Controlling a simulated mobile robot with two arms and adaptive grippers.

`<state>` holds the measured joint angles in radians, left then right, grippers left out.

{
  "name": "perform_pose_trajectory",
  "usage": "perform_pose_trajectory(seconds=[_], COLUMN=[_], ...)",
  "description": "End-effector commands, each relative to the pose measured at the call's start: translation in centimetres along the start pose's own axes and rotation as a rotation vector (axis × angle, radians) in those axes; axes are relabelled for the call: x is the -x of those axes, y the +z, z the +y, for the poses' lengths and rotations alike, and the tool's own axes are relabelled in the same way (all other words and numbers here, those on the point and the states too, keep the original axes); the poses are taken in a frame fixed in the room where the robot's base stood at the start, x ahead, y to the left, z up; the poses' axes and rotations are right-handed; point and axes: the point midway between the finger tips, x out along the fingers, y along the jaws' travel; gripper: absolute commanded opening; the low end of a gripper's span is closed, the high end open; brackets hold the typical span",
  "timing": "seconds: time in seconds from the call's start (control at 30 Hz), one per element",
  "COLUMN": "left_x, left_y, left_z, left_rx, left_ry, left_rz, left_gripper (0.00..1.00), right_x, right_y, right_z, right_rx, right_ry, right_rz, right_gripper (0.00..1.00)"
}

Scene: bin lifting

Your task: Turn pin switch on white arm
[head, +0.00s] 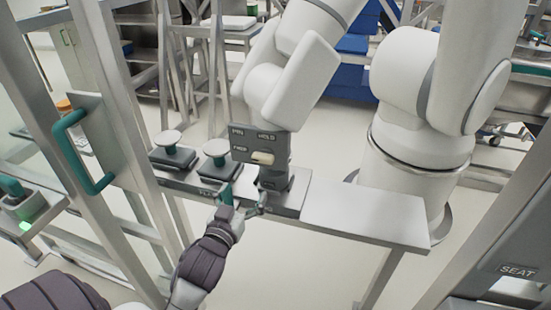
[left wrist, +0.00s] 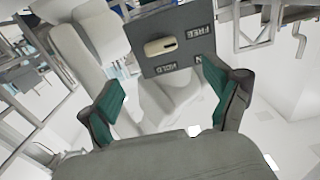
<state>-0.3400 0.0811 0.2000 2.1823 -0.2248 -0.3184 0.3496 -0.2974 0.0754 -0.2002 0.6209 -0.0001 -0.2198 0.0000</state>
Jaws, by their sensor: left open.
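The pin switch (head: 262,158) is a small cream knob lying sideways on a dark grey plate (head: 240,146) marked PIN, HOLD and FREE. The plate sits at the lower end of the white arm (head: 290,85). In the left wrist view the knob (left wrist: 160,46) and its plate (left wrist: 185,28) appear turned over, beyond the fingers. My left gripper (head: 243,199) is open and empty, just below and in front of the plate. Its teal-padded fingers (left wrist: 158,92) are spread apart and do not touch the knob. My right gripper is not in view.
A metal bench (head: 360,218) holds the arm's base and two white-topped round knobs (head: 168,139). A metal frame with a teal handle (head: 78,150) stands at left. A second white robot arm (head: 425,110) stands at right. A SEAT panel (head: 515,271) is at lower right.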

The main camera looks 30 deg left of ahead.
Motion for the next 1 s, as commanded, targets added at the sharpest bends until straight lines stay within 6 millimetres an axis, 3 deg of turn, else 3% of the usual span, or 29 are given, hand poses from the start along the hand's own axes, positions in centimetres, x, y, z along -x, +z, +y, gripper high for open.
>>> perform_pose_trajectory(seconds=[0.17, 0.7, 1.0], left_x=[-1.5, -11.9, -13.7], left_y=[-0.8, -0.8, -0.6], left_z=[-0.1, -0.1, -0.1], left_rx=[0.0, 0.0, 0.0], left_ry=[-0.001, -0.001, -0.001], left_rz=[0.013, 0.011, 0.009], left_gripper=[0.9, 0.9, 0.9], right_x=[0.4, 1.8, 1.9], right_y=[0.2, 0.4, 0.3], right_z=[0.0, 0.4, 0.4], right_rx=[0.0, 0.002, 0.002], right_ry=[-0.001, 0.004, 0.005], right_rz=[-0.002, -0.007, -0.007], right_gripper=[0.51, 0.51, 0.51])
